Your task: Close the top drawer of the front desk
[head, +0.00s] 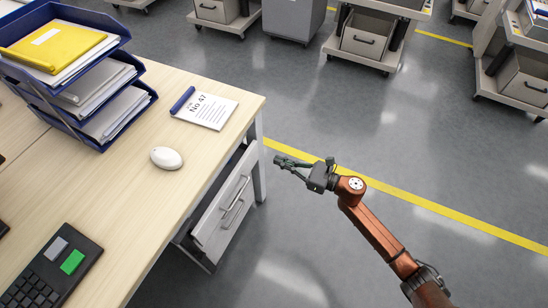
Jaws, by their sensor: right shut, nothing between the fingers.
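The wooden-topped desk (130,205) fills the left side of the head view. Under its right edge, a light grey drawer (212,217) stands pulled out, and a strip of its dark inside shows beside the desktop edge. A bar handle (236,192) is on its front. The lower drawers are mostly hidden. My right gripper (279,161) is shut and empty, to the right of the desk's far corner, apart from the drawer front. My left gripper is not in view.
On the desk are a blue tray stack (140,100) with papers, a white mouse (166,158), a notepad (208,109) and a dark keypad (45,275). Trolleys (365,42) stand at the back. The grey floor (340,250) right of the desk is clear, crossed by a yellow line (430,205).

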